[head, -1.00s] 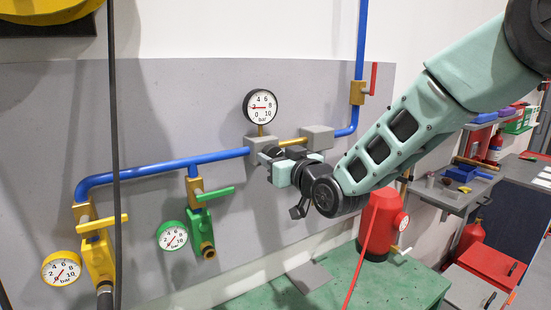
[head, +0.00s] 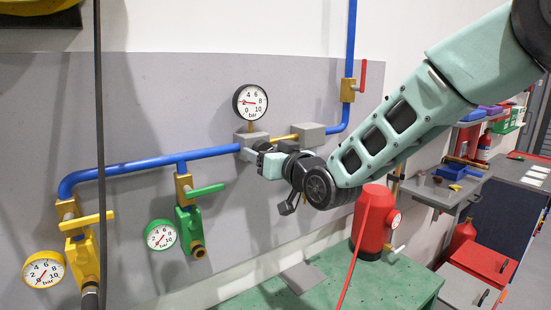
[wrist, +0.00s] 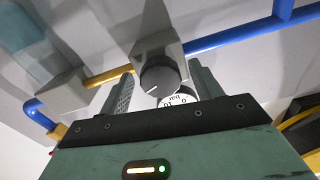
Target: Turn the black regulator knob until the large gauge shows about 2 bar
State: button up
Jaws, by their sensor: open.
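The large gauge (head: 250,101) stands above the pipe in the head view. Its red needle points left, close to the 2 mark, but is too small to read exactly. In the wrist view only the gauge's lower edge (wrist: 178,99) shows. The black regulator knob (wrist: 160,73) has a pale pointer line and sits on a grey block (wrist: 157,38). My gripper (head: 266,160) is at the regulator in the head view, where it largely hides the knob. In the wrist view its open fingers (wrist: 160,85) stand on either side of the knob, with visible gaps.
A second grey block (head: 311,132) is joined by a brass pipe. A red-handled valve (head: 348,88) is at upper right. Green (head: 186,222) and yellow (head: 84,258) valves with small gauges are on the left. A red vessel (head: 372,222) stands on the green bench below my arm.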

jog(key=b+v, duration=0.7)
jog(key=v, duration=1)
jog(key=shift+s+d, duration=0.15)
jog(key=s+f+g+h+b, duration=0.2)
jog(key=s+f+g+h, duration=0.15)
jog(key=f, duration=0.65)
jog(key=s+d+f+n+g+h+b, duration=0.1)
jog(key=s+d+f+g+h, duration=0.2)
jog(key=s, duration=0.7)
jog(key=s+d+f+n+g+h+b, duration=0.1)
jog(key=s+d+f+g+h, duration=0.2)
jog(key=s+f+g, duration=0.5)
jog(key=s+f, duration=0.3)
jog(key=f, duration=0.1)
jog(key=shift+s+d+f, duration=0.25)
jog(key=shift+f, duration=0.05)
jog(key=shift+a+g, duration=0.1)
jog(key=shift+g, duration=0.15)
